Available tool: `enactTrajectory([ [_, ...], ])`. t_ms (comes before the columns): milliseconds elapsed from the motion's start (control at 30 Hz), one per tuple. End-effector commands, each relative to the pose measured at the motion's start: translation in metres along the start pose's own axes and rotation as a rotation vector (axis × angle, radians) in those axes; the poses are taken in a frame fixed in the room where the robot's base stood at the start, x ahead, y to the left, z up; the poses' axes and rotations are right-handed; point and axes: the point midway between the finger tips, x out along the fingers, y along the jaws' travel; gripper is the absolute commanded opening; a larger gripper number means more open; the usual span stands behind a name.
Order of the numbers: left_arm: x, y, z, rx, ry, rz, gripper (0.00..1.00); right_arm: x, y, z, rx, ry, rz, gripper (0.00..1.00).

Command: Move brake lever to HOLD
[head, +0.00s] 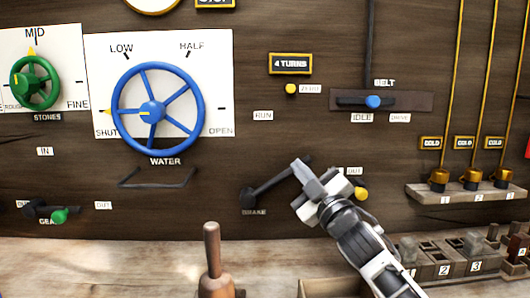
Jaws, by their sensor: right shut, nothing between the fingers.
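The brake lever (272,183) is a dark bar on the wooden panel, above its BRAKE label (255,212). It slants up and right from its pivot at lower left. My right gripper (301,167) is shut and empty, with its fingertips at the lever's upper end in the picture. I cannot tell whether they touch it. The gripper and wrist hide part of the panel there. A RUN label (263,115) is above the lever. A partly covered label (351,171) is right of the gripper; I read no HOLD. My left gripper is out of view.
A blue water wheel (152,112) and a green stones wheel (35,83) are at left. A yellow knob (361,194) is close right of my gripper. The blue-knobbed belt lever (373,102) is above. A wooden-handled tool (212,255) stands on the bench below.

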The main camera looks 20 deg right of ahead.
Motion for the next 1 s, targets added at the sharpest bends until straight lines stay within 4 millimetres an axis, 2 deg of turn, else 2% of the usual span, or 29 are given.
enactTrajectory([
  [233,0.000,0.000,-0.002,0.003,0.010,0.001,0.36,-0.005,-0.002,0.008,-0.001,-0.003,-0.001,0.00],
  [733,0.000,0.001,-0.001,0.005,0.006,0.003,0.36,-0.005,-0.001,0.008,0.000,-0.001,-0.001,0.00],
  [867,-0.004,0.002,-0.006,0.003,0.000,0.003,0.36,-0.001,0.003,-0.001,0.001,0.001,-0.001,0.00],
  [1000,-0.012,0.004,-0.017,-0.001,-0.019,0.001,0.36,0.008,0.013,-0.022,0.004,0.004,-0.002,0.00],
])
